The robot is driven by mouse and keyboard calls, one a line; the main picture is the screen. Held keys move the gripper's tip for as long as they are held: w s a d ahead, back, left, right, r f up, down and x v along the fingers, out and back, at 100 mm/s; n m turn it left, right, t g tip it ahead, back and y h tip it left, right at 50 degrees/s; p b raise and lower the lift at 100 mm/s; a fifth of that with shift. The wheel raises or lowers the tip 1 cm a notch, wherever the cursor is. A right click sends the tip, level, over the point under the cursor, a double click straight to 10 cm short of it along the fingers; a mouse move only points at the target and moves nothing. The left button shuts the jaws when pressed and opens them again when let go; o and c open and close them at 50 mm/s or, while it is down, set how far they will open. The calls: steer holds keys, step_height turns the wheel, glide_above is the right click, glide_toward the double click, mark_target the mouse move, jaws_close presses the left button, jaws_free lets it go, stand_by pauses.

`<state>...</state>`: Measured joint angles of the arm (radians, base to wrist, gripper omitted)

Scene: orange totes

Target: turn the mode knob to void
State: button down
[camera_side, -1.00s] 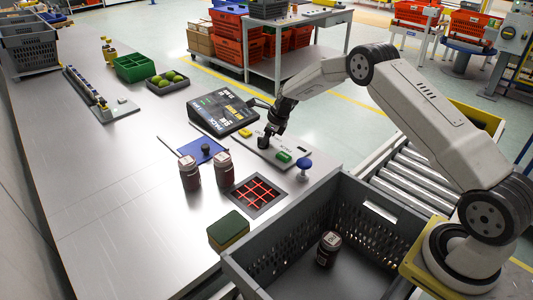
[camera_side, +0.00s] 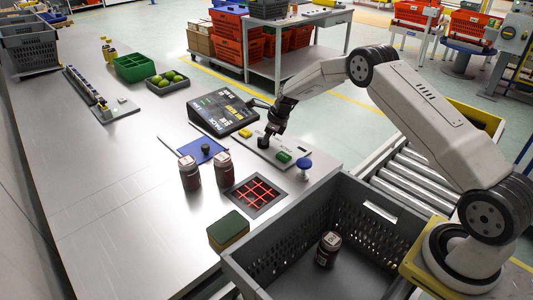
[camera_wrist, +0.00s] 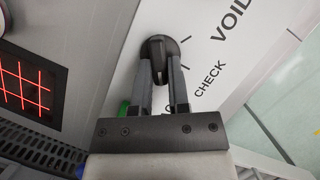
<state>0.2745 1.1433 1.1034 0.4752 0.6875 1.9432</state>
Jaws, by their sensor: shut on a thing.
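The dark round mode knob (camera_wrist: 158,47) is on a light panel in the wrist view. The printed words VOID (camera_wrist: 236,17) and CHECK (camera_wrist: 210,78) stand to its right. My gripper (camera_wrist: 160,66) is shut on the knob's raised ridge, one finger on each side. The ridge runs nearly straight up and down in the wrist view and is partly covered by the fingers. In the side view my gripper (camera_side: 266,136) reaches down to the knob (camera_side: 262,143) on the control strip (camera_side: 267,154); the pointer direction cannot be told there.
A green button (camera_side: 284,156), a blue mushroom button (camera_side: 304,163) and a yellow button (camera_side: 245,132) flank the knob. A display (camera_side: 222,110) stands behind. Two jars (camera_side: 205,170), a red-lit scanner window (camera_side: 257,193) and a grey tote (camera_side: 290,275) are in front.

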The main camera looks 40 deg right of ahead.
steer(key=n, duration=0.1)
steer(key=n+y, duration=0.1)
steer(key=n, duration=0.1)
steer(key=n+g, duration=0.1)
steer(key=n, duration=0.1)
steer(key=shift+w+d+y, duration=0.25)
steer(key=shift+y, duration=0.05)
steer(key=shift+w+n+g, duration=0.15)
steer(key=shift+n+g, duration=0.65)
steer(key=shift+n, duration=1.1)
steer(key=shift+n+y, duration=0.3)
steer(key=shift+n, duration=0.2)
steer(key=c, duration=0.6)
jaws_free()
steer(key=shift+r, duration=0.15)
steer(key=v, duration=0.7)
steer(key=shift+r, duration=0.3)
steer(key=shift+w+d, duration=0.15)
